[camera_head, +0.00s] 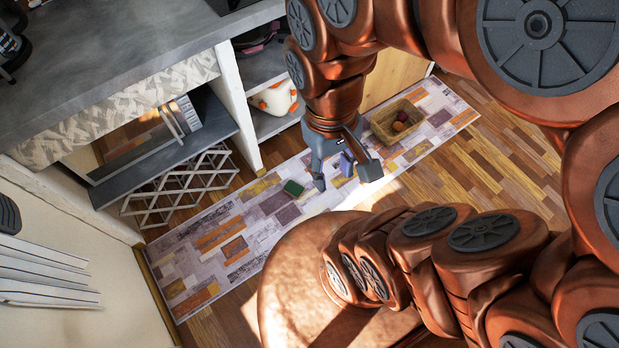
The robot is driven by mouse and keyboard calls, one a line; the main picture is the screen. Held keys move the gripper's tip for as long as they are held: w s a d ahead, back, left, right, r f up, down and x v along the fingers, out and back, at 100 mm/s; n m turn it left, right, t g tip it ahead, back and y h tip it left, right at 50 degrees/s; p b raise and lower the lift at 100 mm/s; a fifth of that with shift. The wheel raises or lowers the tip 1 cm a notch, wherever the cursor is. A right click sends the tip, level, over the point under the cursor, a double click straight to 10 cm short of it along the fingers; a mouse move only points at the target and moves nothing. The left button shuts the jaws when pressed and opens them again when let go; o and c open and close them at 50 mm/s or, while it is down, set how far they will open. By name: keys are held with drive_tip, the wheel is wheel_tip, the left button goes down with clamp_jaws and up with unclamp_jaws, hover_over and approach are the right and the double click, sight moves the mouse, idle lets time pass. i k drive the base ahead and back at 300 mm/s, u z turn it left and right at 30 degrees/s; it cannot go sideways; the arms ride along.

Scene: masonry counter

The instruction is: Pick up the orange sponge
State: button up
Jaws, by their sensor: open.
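I cannot make out an orange sponge in the head view; orange patches on the patterned rug (222,236) look like part of its print. My gripper (345,177) points down above the rug near the middle of the view. Its two grey fingers are spread apart. A small blue-purple block (346,164) shows between the fingers; I cannot tell whether it lies on the rug beneath or touches a finger. A small dark green block (293,188) lies on the rug to the left of my gripper. My arm hides part of the floor and shelving.
A grey counter (110,55) with shelves, a white lattice rack (180,187) and a white-and-orange object (275,98) lies left and behind. The rug's lower left is clear.

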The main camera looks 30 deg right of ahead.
sight(292, 188)
drive_tip(key=z, duration=0.35)
drive_tip(key=k, duration=1.1)
drive_tip(key=u, duration=1.3)
drive_tip(key=i, duration=1.6)
drive_tip(key=z, duration=0.85)
drive_tip(key=i, duration=0.55)
drive_tip(key=z, duration=0.45)
